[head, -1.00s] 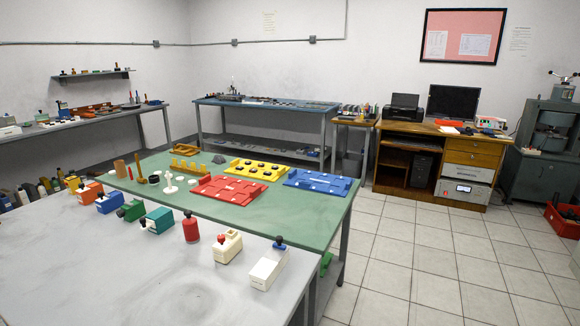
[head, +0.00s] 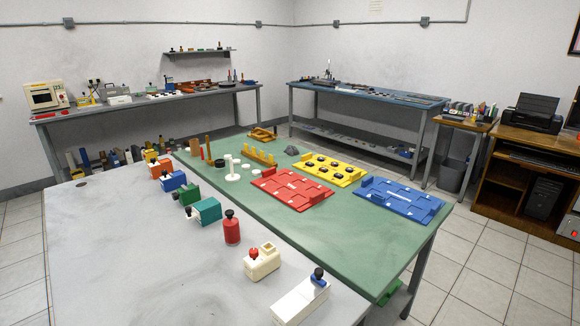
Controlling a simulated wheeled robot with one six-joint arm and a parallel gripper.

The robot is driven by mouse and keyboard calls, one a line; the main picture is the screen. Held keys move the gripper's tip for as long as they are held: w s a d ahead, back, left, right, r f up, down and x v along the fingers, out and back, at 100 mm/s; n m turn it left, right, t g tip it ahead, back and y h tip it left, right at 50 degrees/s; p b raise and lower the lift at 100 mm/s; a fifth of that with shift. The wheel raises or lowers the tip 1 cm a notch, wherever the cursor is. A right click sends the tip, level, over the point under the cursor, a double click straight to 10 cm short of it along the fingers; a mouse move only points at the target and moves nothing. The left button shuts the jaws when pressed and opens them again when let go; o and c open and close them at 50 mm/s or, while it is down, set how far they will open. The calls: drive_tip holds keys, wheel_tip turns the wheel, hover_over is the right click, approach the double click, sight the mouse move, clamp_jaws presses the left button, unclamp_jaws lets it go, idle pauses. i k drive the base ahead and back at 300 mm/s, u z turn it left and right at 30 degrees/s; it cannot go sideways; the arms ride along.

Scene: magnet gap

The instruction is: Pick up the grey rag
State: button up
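A small dark grey crumpled lump (head: 291,150), which looks like the grey rag, lies on the green table (head: 375,250) near its far edge. It is just behind the yellow plate (head: 328,169) and to the right of a yellow block rack (head: 259,156). It is small in the picture, so its folds are hard to make out. My gripper is not in view.
A red plate (head: 291,188) and a blue plate (head: 401,200) lie nearer on the green table. A light grey table (head: 130,250) in front carries a row of coloured blocks and a red bottle (head: 232,230). Tiled floor is open at right.

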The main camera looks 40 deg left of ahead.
sight(291, 150)
drive_tip(key=u, duration=0.7)
drive_tip(key=i, duration=0.85)
drive_tip(key=u, duration=0.75)
